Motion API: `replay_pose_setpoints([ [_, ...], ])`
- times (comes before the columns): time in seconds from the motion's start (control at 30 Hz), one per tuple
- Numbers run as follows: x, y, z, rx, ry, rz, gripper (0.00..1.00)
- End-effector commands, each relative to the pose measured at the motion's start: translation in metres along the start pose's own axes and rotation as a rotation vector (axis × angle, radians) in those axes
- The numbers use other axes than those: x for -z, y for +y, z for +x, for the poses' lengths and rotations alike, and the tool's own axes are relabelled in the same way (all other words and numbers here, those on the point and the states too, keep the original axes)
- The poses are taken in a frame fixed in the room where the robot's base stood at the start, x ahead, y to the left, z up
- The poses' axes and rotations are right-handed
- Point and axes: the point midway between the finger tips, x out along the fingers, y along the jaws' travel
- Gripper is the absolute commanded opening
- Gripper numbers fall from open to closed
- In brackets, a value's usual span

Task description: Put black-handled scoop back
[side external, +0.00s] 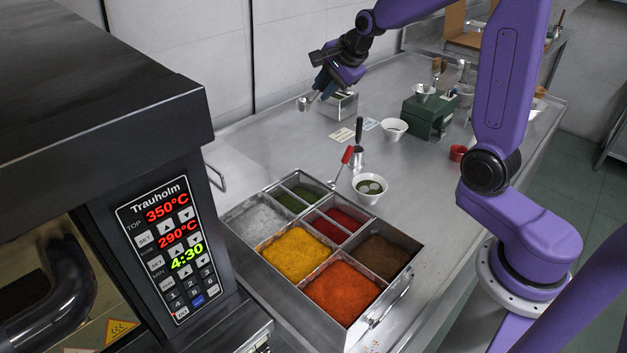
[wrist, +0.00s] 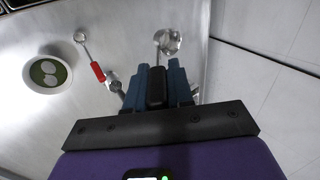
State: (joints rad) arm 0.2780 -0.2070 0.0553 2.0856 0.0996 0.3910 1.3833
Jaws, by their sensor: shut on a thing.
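My gripper (side external: 317,92) is shut on the black handle (wrist: 156,88) of a scoop, raised above the back part of the steel counter. The scoop's small metal bowl (side external: 303,103) sticks out below the fingers; in the wrist view the bowl (wrist: 168,42) shows beyond the fingertips. Another metal utensil with an upright black handle (side external: 358,130) stands on the counter; its cup (wrist: 112,80) shows beside the fingers in the wrist view. A red-handled scoop (side external: 347,155) is near it, and its handle (wrist: 98,72) also shows in the wrist view.
A metal box (side external: 343,104) stands just right of my gripper. A white bowl with green contents (side external: 369,188), a spice tray (side external: 340,262), another white bowl (side external: 394,128) and a green device (side external: 430,115) occupy the counter. The oven (side external: 160,220) is front left.

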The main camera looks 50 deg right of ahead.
Motion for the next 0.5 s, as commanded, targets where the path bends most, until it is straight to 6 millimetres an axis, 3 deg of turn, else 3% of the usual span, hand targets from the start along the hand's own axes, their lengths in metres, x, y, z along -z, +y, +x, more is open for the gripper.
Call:
replay_pose_setpoints([
  [0.1, -0.005, -0.002, 0.002, -0.002, 0.026, 0.036, 0.0],
  [0.3, -0.006, 0.037, 0.052, -0.012, 0.023, 0.035, 0.0],
  [0.5, -0.007, 0.061, 0.089, -0.007, 0.023, 0.038, 0.0],
])
